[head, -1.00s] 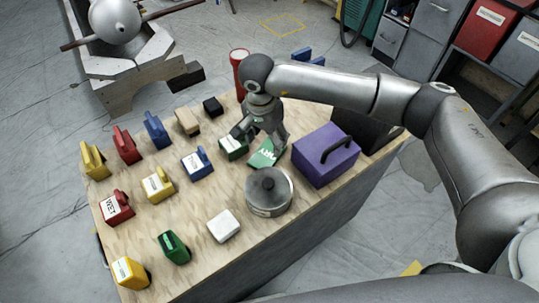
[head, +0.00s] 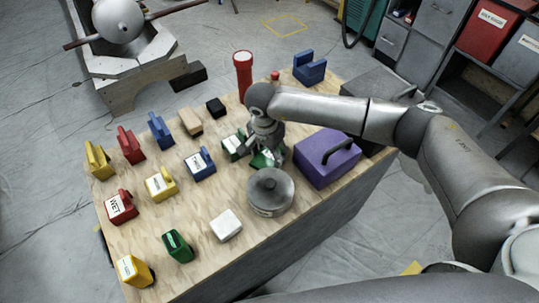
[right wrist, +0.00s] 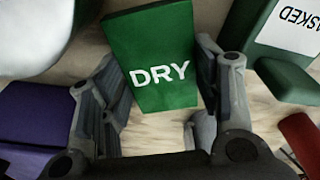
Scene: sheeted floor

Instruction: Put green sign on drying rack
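The green sign (right wrist: 155,45) with "DRY" in white shows in the right wrist view. Its lower part lies between the spread fingers of my right gripper (right wrist: 162,75); I see no clear grip on it. In the head view the sign (head: 262,161) lies on the wooden table, partly hidden under my right gripper (head: 266,152). I cannot surely tell which thing is the drying rack; a blue slotted holder (head: 310,72) stands at the table's far end. My left gripper is not in view.
A purple box (head: 327,160) stands right of the gripper, and a round metal pot (head: 270,192) in front. A green block (head: 234,147) with a white label is close on the left. Several coloured blocks fill the left side. A red flashlight (head: 243,72) stands behind.

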